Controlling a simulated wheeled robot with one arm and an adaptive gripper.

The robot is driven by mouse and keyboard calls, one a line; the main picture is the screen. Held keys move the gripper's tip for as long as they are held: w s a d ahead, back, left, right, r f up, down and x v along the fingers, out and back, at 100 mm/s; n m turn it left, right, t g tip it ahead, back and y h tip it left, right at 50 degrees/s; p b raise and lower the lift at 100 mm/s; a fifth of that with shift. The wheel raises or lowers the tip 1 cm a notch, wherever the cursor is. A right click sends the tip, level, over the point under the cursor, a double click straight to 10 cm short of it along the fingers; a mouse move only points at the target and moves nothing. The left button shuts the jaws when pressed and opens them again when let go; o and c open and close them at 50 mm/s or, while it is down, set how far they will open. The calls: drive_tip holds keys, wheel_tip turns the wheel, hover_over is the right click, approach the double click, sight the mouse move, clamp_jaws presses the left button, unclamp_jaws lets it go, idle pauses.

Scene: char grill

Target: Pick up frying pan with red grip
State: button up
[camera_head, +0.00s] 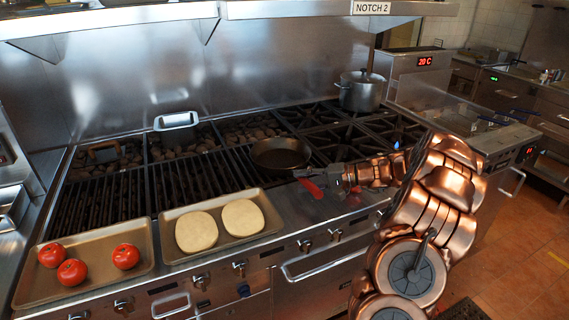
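The dark frying pan (281,155) sits flat at the right end of the grill grates, near the middle of the view. A red grip (312,188) shows to its lower right, over the steel front ledge. My gripper (305,173) comes in from the right, with its dark fingers at or just above the red grip. The fingers overlap the handle area, so I cannot tell whether they touch it or are closed around it. Part of the handle is hidden by the gripper.
A tray (172,259) with two pale round patties and a tray (92,296) with three tomatoes rest on the front left. A lidded pot (361,94) stands on the back burners.

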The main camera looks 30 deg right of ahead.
clamp_jaws()
drive_tip(key=shift+r, duration=0.15)
idle(0.5)
